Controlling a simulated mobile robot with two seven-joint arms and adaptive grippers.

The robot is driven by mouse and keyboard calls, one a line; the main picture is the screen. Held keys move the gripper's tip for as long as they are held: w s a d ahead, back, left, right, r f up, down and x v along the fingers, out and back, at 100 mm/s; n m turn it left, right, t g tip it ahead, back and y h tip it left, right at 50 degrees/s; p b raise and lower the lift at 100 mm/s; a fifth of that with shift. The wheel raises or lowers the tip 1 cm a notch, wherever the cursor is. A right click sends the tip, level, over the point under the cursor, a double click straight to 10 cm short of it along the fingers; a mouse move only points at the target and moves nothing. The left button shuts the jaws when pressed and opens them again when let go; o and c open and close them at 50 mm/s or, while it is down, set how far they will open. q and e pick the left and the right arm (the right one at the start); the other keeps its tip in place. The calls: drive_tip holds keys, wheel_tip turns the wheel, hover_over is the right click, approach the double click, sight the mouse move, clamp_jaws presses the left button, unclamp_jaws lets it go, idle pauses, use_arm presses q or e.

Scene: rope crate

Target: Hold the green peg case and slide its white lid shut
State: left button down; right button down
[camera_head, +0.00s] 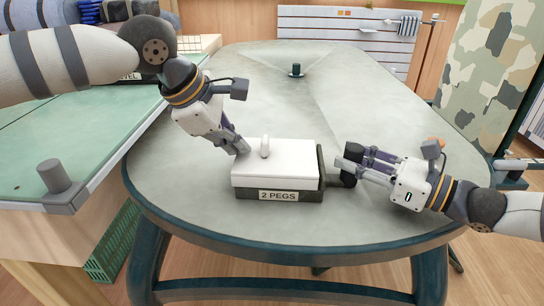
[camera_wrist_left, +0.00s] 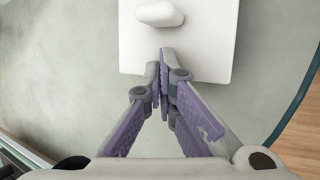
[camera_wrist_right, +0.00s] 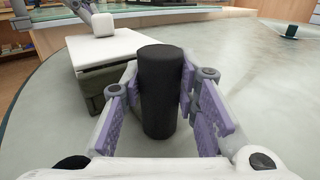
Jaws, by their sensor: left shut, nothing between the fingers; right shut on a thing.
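The peg case (camera_head: 290,195) is a dark box labelled "2 PEGS" near the table's front. Its white lid (camera_head: 290,160) lies over nearly all of its top, with a dark end wall showing at the right. A white knob (camera_head: 265,147) stands on the lid. My left gripper (camera_head: 241,149) is shut and empty at the lid's left edge; the left wrist view shows its fingertips (camera_wrist_left: 165,58) at that edge, contact unclear. My right gripper (camera_head: 346,168) is shut on the black handle (camera_wrist_right: 160,90) at the case's right end. The case's inside is hidden.
The grey oval table (camera_head: 385,115) is mostly clear around the case. A small dark green object (camera_head: 296,70) stands far back on it. A green-topped bench (camera_head: 100,130) with a grey post (camera_head: 54,177) is at the left.

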use_arm(q)
drive_tip(key=shift+s+d+f, duration=0.1)
drive_tip(key=shift+s+f, duration=0.05)
drive_tip(key=shift+f, duration=0.25)
drive_tip(key=shift+r, duration=1.95)
use_arm(e)
drive_tip(key=shift+f, duration=0.1)
use_arm(q)
drive_tip(key=r, duration=0.2)
drive_tip(key=a+r, duration=0.1)
drive_tip(key=shift+r, duration=0.35)
use_arm(e)
drive_tip(key=c, duration=1.2)
unclamp_jaws()
use_arm(q)
drive_tip(key=shift+w, duration=0.2)
use_arm(e)
drive_tip(key=shift+o, duration=0.2)
drive_tip(key=shift+d, duration=0.1)
drive_tip(key=v, duration=1.1)
drive_tip(key=shift+s+d, duration=0.2)
drive_tip(key=shift+d, duration=0.15)
